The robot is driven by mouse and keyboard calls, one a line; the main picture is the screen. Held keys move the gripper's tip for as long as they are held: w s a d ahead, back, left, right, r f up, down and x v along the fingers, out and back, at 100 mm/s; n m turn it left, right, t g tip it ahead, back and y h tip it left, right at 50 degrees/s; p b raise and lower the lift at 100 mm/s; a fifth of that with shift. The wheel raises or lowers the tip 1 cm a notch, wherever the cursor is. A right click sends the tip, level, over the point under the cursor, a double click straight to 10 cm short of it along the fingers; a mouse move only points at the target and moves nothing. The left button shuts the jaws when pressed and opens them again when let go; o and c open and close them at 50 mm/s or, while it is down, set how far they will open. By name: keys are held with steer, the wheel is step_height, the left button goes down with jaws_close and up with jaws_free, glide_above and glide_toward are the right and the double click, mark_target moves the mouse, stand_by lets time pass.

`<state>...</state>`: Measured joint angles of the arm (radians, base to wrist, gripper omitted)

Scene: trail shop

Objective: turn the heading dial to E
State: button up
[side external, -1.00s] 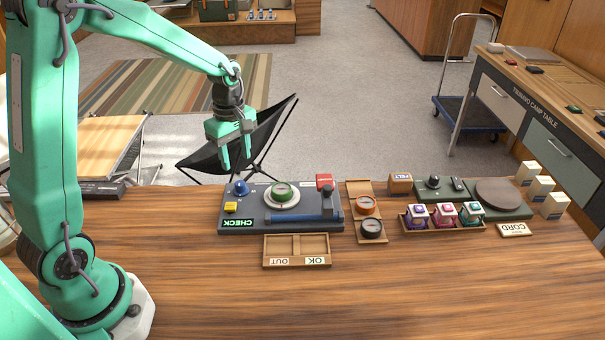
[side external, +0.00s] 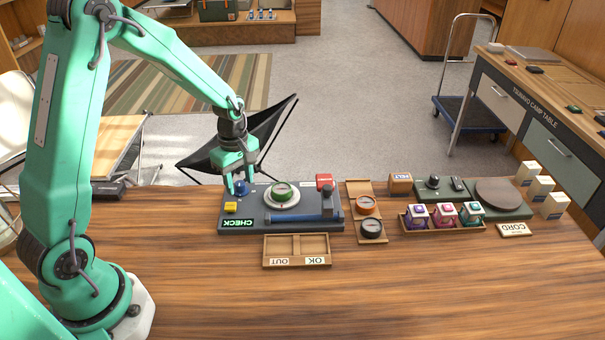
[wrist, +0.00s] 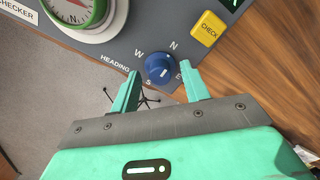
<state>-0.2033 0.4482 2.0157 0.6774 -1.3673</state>
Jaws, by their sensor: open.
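The blue heading dial (wrist: 158,68) is on the grey checker panel (side external: 300,227), at the panel's back left in the side view (side external: 241,187). Letters W, N and S show around it in the wrist view; the E is partly hidden by a finger. In the side view my gripper (side external: 239,184) is down at the dial. I cannot tell whether the fingers touch it.
A yellow CHECK button (wrist: 207,28) is close to the dial. A wooden OUT/OK tray (side external: 297,251) lies in front. The bench front is clear.

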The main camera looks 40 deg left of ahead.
steer(key=c, duration=1)
steer(key=shift+m, duration=0.5)
steer(key=m, duration=0.3)
steer(key=shift+m, duration=0.3)
steer(key=m, duration=0.4)
steer(key=shift+m, duration=0.3)
steer(key=m, duration=0.8)
steer(key=shift+m, duration=0.3)
